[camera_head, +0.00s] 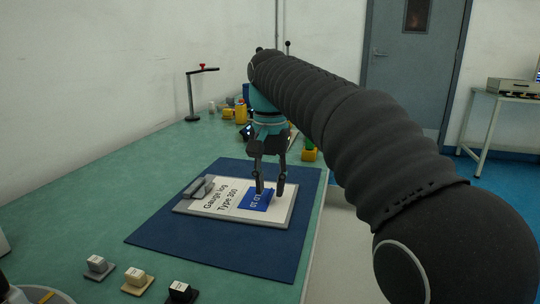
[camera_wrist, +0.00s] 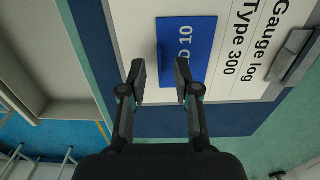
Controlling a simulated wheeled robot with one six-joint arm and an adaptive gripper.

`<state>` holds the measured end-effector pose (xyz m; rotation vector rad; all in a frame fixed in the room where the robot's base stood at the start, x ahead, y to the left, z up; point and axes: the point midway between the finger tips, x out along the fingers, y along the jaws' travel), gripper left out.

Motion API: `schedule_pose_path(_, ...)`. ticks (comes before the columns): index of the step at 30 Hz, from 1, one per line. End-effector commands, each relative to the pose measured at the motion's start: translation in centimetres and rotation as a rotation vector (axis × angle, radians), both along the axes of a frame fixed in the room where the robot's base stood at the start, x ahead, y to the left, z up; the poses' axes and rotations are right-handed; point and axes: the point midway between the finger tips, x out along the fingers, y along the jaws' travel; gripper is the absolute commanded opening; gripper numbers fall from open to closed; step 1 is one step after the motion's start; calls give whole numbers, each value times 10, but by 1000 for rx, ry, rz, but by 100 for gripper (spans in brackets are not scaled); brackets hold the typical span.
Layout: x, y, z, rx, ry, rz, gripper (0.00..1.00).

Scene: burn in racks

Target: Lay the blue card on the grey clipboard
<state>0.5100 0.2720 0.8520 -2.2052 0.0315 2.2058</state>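The blue card (camera_head: 254,203) with white print lies on the white sheet of the grey clipboard (camera_head: 283,219), near its right end in the head view. The clipboard rests on a dark blue mat, its metal clip at the left. My gripper (camera_head: 270,190) is over the card's right side, with its two fingers apart and nothing seen between them. In the wrist view the open gripper (camera_wrist: 160,68) is close to the blue card (camera_wrist: 198,38), and one fingertip covers part of its edge. A small gap between fingertips and card cannot be ruled out.
The dark blue mat (camera_head: 160,237) lies on the green bench (camera_head: 60,220). Several small labelled blocks stand at the front left. A black stand (camera_head: 191,98) and yellow and blue items (camera_head: 240,114) are at the back. The mat around the clipboard is clear.

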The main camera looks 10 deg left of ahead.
Motion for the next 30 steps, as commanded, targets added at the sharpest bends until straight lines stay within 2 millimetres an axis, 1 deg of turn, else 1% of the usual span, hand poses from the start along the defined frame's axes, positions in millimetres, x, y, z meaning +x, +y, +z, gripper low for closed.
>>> schedule_pose_path(1,1,0,10,1,-2,0,31)
schedule_pose_path(9,1,0,67,1,-2,0,31)
schedule_pose_path(15,1,0,91,1,-1,0,31)
schedule_pose_path(18,1,0,100,2,-2,0,31)
schedule_pose_path(23,0,0,108,2,-3,0,31)
schedule_pose_path(30,0,0,111,2,-3,0,31)
